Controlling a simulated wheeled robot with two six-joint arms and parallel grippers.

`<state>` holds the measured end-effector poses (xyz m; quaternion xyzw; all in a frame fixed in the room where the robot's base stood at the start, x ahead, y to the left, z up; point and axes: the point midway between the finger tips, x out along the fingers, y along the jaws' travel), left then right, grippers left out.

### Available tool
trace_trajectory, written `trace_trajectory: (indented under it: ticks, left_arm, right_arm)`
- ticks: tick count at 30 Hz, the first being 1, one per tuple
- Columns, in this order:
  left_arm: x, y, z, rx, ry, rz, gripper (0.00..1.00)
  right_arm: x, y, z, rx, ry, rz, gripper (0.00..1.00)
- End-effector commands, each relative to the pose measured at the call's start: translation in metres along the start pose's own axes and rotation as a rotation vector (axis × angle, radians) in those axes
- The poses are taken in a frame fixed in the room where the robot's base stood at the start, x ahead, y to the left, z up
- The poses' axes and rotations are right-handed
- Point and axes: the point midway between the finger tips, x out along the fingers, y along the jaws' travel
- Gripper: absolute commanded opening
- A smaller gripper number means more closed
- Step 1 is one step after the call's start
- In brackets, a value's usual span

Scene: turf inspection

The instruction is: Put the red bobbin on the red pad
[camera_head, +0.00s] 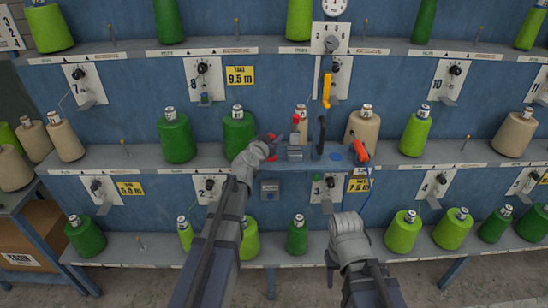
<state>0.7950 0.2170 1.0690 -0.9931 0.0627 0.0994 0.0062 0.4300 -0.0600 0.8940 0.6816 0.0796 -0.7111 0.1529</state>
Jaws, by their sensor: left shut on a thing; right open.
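My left gripper (270,147) is at the middle shelf, shut on a small red thing (271,136) that looks like the red bobbin; the fingers hide most of it. A red patch (272,158) just below the fingers, on the blue plate of the shelf, looks like the red pad, partly covered. I cannot tell whether the bobbin touches it. A grey block with a red top (296,119) stands just right of the gripper. My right gripper (331,262) is low, in front of the bottom shelf, open and apart from these things.
A blue disc (335,156) lies on the plate. A black-handled tool (321,135) and an orange-red tool (361,151) stand nearby. Large green cones (177,139) and beige cones (363,130) flank the plate. A yellow handle (327,90) hangs above.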

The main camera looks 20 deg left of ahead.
Motion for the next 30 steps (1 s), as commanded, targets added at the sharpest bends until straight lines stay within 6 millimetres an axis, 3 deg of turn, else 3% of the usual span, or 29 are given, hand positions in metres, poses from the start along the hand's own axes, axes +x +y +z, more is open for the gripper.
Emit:
trace_trajectory:
  ticks: [1, 9, 19, 30]
  left_arm:
    - [0.003, 0.000, 0.012, 0.000, 0.000, 0.000, 0.00]
    - [0.003, 0.000, 0.015, 0.000, 0.000, 0.000, 0.00]
    - [0.010, 0.000, 0.051, 0.000, 0.000, 0.000, 0.00]
    - [0.010, 0.000, 0.051, 0.000, 0.000, 0.000, 0.00]
  right_arm:
    - [0.013, -0.001, -0.001, 0.000, 0.000, 0.000, 0.50]
    - [0.015, -0.002, -0.001, 0.000, 0.000, 0.000, 0.50]
    - [0.051, -0.005, -0.003, 0.000, 0.000, 0.000, 0.50]
    - [0.051, -0.005, -0.003, 0.000, 0.000, 0.000, 0.50]
